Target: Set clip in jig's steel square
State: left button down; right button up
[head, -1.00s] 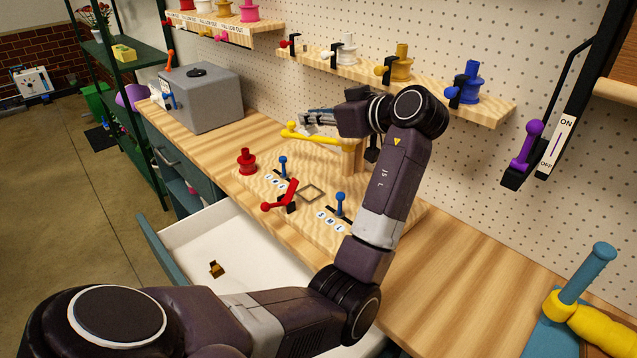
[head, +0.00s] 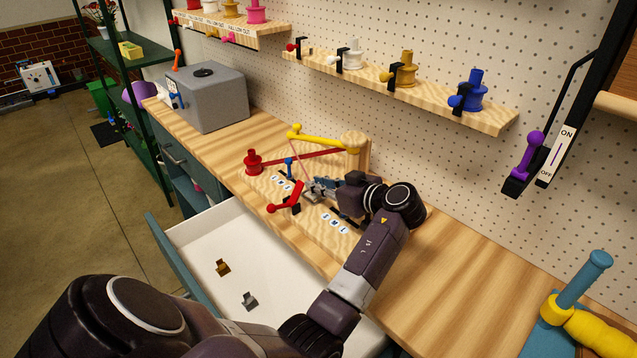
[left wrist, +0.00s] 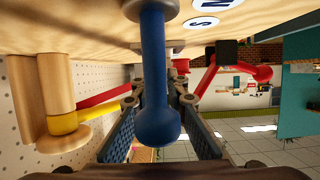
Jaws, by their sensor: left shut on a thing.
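In the drawer (head: 185,237) lie a gold clip (head: 222,267) and a grey clip (head: 250,301). The wooden jig (head: 300,222) is on the bench; its steel square is hidden behind my left gripper (head: 320,188). My left gripper is low over the jig. In the left wrist view, its fingers (left wrist: 158,98) are shut on a blue handle (left wrist: 154,60), the jig lever beside the S-M-L letters. The gripper holds no clip. My right gripper is not in view.
On the jig are a red lever (head: 288,198), another blue lever (head: 289,168) and a yellow arm (head: 318,138). A red ribbon (head: 308,158) runs from a red spool (head: 253,163) to the post. A grey box (head: 207,97) stands behind.

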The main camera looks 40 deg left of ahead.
pick_arm(q)
jog(key=shift+f, duration=0.2)
jog(key=c, duration=1.9)
grip_release()
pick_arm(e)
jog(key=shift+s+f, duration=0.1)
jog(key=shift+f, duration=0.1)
pick_arm(q)
jog(key=shift+r, duration=0.15)
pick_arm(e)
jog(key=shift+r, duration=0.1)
